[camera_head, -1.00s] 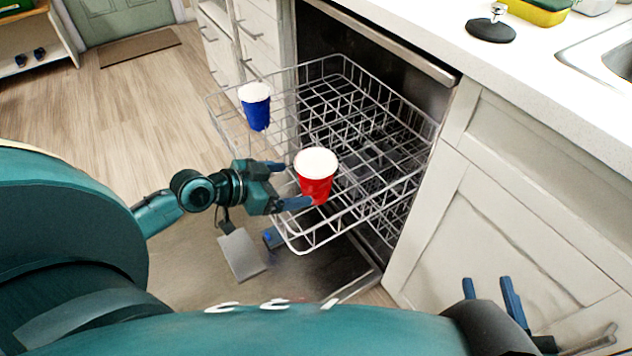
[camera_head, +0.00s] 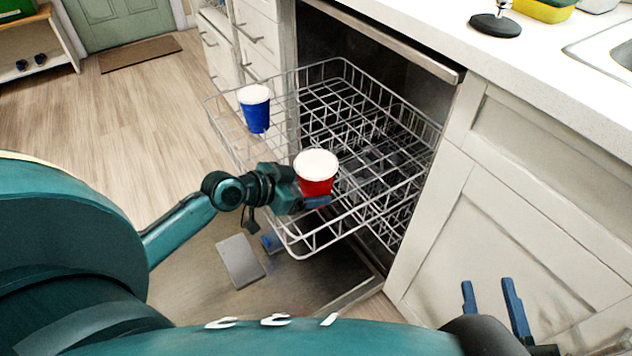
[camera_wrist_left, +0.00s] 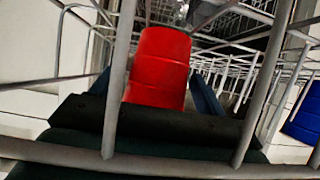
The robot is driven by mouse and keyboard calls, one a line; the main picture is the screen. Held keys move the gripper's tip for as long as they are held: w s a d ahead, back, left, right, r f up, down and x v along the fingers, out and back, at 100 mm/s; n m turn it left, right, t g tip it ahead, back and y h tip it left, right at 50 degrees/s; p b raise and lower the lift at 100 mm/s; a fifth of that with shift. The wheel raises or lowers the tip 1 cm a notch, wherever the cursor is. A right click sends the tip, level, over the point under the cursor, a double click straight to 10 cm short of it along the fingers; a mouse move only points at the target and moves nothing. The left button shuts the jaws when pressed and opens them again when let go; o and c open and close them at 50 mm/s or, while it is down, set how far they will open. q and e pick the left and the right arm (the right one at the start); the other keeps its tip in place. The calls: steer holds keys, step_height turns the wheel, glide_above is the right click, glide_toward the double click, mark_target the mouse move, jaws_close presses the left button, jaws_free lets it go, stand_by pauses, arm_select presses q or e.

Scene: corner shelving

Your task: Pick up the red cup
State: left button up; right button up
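The red cup (camera_head: 317,184), with a white top, stands upright in the pulled-out dishwasher rack (camera_head: 345,232). In the left wrist view the red cup (camera_wrist_left: 158,68) sits between the two dark blue fingers of my left gripper (camera_wrist_left: 155,92). A small gap shows beside the cup, so the fingers look open around it. In the head view my left gripper (camera_head: 308,190) is at the cup's left side, one finger in front and the other hidden. My right gripper (camera_head: 492,300) is open and empty at the lower right, before the cabinet.
A blue cup (camera_head: 256,113) stands at the rack's left side; it also shows in the left wrist view (camera_wrist_left: 303,112). Rack wires cross in front of the left wrist camera. A white counter (camera_head: 560,95) and cabinet (camera_head: 480,215) bound the right.

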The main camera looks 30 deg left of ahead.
arm_select(q)
steer(key=c, duration=0.7)
steer(key=shift+r, duration=0.1)
steer(key=shift+c, duration=0.2)
steer(key=shift+r+p, duration=0.55)
steer(key=shift+r, duration=0.5)
step_height(320, 180, up, 4)
steer(key=shift+r+p, duration=0.2)
steer(key=shift+p, duration=0.7)
steer(key=shift+r+p, duration=0.65)
steer(key=shift+r, duration=1.05)
arm_select(e)
steer(key=shift+w+d+f+m+g+h, duration=0.1)
steer(key=shift+d+m+g+h, duration=0.4)
steer(key=shift+h, duration=0.2)
steer(key=shift+w+d+f+m+g+h, duration=0.1)
steer(key=shift+d+m+g+h, duration=0.25)
steer(key=shift+g+h, duration=0.3)
